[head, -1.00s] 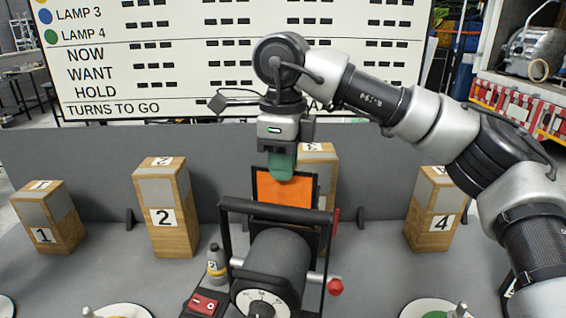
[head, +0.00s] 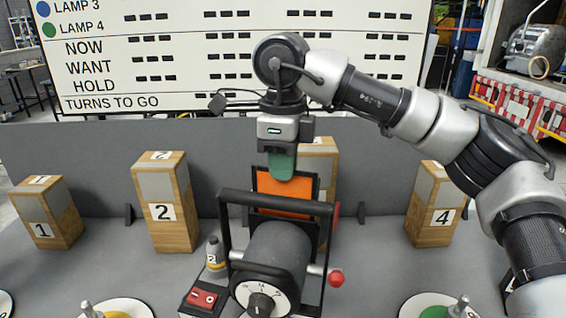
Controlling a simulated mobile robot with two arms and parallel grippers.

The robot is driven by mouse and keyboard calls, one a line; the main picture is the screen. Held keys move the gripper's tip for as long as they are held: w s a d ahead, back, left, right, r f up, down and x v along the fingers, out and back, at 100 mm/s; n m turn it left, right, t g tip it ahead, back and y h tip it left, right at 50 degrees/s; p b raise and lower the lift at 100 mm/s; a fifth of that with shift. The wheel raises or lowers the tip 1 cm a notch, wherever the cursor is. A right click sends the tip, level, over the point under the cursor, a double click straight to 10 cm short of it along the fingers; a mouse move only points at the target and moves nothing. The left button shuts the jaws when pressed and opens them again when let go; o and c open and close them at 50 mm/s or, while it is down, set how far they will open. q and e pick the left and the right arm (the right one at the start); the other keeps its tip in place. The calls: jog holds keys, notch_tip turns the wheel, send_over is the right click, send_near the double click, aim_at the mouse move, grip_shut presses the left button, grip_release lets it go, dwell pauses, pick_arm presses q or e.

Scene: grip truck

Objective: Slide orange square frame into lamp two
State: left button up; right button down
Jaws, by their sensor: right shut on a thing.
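The orange square frame (head: 285,187) has a dark border and stands upright at the top of a lamp (head: 275,255), behind the lamp's black yoke. My right gripper (head: 282,172) is above the frame, shut on its top edge with green fingertips. The lamp is a dark cylinder with a dial on its near end and a red knob at its right. My left gripper is not in view.
Wooden blocks numbered 1 (head: 46,213), 2 (head: 165,202) and 4 (head: 434,205) stand along the grey back panel, with another partly hidden behind the frame. A red switch box (head: 203,298) sits at the lamp's left. White discs lie at the front on both sides.

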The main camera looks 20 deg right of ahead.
aim_at(283, 184)
jog(key=shift+f, duration=0.15)
jog(key=shift+f+b, duration=1.25)
jog(key=shift+f, duration=0.55)
jog(key=shift+f+b, duration=1.05)
jog(key=shift+f, duration=0.3)
jog(key=shift+f+b, duration=0.6)
jog(key=shift+f, duration=0.2)
jog(key=c, duration=1.1)
grip_release()
jog(key=shift+r, duration=0.1)
jog(key=shift+o, duration=0.5)
